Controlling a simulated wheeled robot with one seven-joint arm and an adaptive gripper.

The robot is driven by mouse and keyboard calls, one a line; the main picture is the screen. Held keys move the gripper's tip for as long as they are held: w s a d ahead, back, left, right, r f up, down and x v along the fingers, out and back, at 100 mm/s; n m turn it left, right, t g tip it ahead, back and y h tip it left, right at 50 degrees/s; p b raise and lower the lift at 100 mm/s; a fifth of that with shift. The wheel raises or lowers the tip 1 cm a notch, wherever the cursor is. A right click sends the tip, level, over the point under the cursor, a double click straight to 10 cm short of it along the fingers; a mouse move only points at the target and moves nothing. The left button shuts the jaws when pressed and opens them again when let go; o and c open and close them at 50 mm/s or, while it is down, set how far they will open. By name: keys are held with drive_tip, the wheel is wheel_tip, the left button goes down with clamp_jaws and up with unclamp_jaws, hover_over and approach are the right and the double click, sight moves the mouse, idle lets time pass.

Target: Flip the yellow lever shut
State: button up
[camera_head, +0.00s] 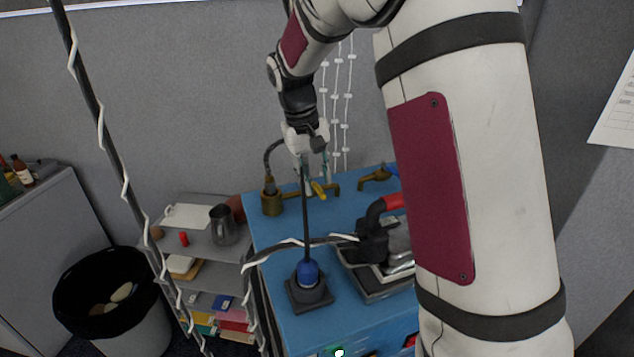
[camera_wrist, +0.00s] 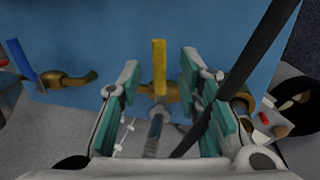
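The yellow lever (camera_head: 318,189) sits on a brass valve (camera_head: 332,189) at the far side of the blue table. In the wrist view the yellow lever (camera_wrist: 159,65) points up the picture from its brass fitting (camera_wrist: 168,91). My gripper (camera_head: 313,167) is above the lever and points down. In the wrist view my gripper (camera_wrist: 160,70) is open, with its teal-padded fingers on either side of the lever. Clear gaps show on both sides, and nothing is held. The head view partly hides the lever behind the fingers.
A thin black pole (camera_head: 306,220) rises from a blue-and-black base (camera_head: 308,285) close to my gripper. A brass pot-like fitting (camera_head: 271,200) stands left, and a brass tap (camera_head: 374,175) with a blue lever right. A red-handled machine (camera_head: 372,242) stands nearer on the blue table (camera_head: 330,318).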

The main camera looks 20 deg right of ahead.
wheel_tip(320, 180, up, 10)
drive_tip(key=a, duration=0.2)
idle(0.5)
drive_tip(key=s+a+r+t+y, duration=0.1)
drive_tip(key=s+r, duration=0.2)
drive_tip(key=s, duration=0.4)
drive_tip(key=s+a+r+t, duration=0.2)
drive_tip(key=s, duration=0.6)
drive_tip(key=s+a+f+t, duration=0.1)
drive_tip(key=s+f, duration=0.1)
drive_tip(key=s, duration=0.4)
drive_tip(key=s+a+f+n+t+y, duration=0.1)
drive_tip(key=s+f, duration=0.1)
drive_tip(key=s, duration=0.5)
drive_tip(key=shift+a+f+t, duration=0.2)
drive_tip(key=shift+a+t, duration=0.1)
drive_tip(key=shift+t, duration=0.1)
